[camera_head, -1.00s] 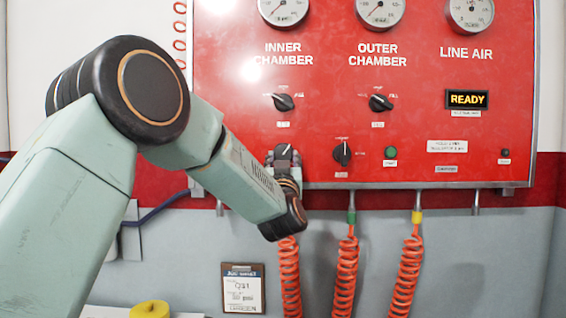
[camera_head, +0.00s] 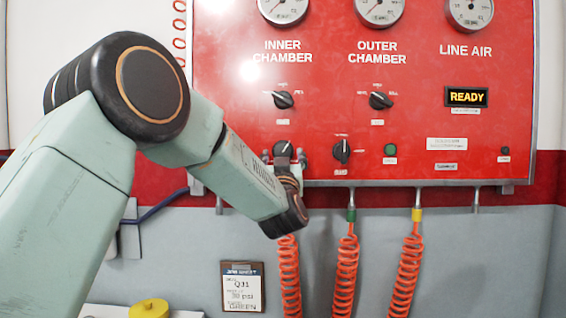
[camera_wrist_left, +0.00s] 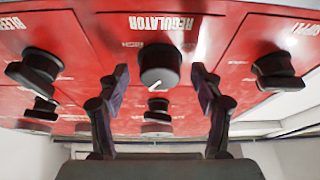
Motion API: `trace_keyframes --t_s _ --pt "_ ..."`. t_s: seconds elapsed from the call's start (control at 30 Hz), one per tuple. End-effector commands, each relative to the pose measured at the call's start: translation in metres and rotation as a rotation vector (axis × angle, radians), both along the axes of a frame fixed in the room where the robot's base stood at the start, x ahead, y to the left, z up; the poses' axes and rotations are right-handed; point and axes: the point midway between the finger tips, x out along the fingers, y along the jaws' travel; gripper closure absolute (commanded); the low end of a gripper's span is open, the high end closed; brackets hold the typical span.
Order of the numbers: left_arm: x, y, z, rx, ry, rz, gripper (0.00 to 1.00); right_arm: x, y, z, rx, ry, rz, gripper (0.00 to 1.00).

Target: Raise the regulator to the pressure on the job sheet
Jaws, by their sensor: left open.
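The regulator knob (camera_head: 283,148) is a black round knob on the red panel, at the lower left in the head view. In the left wrist view the knob (camera_wrist_left: 159,66) sits under the word REGULATOR, with a white pointer mark on its face. My left gripper (camera_head: 284,158) is open, its fingers on either side of the knob, with a gap on each side in the wrist view (camera_wrist_left: 160,74). The job sheet (camera_head: 242,287) hangs on a brown board below the panel; it reads Q31 and a psi figure that looks like 30. My right gripper is not in view.
Other black knobs (camera_head: 341,150) and a green button (camera_head: 390,150) are close by on the panel. Gauges for the inner chamber (camera_head: 283,8), outer chamber (camera_head: 379,9) and line air (camera_head: 469,11) are above. A display (camera_head: 467,97) reads READY. Orange coiled hoses (camera_head: 347,272) hang below.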

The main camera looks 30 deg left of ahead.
Motion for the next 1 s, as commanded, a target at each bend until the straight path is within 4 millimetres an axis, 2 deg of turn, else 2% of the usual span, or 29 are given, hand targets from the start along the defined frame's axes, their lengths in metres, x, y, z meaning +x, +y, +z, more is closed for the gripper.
trace_keyframes --t_s 0.17,0.7,1.0 --pt "-0.013 -0.009 -0.007 0.0 0.003 -0.002 0.34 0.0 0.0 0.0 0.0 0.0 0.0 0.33" --pt "-0.081 -0.053 -0.04 0.002 0.001 -0.001 0.34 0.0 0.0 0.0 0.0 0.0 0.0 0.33" --pt "-0.093 -0.06 -0.045 0.001 -0.001 0.0 0.34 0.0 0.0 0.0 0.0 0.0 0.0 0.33"
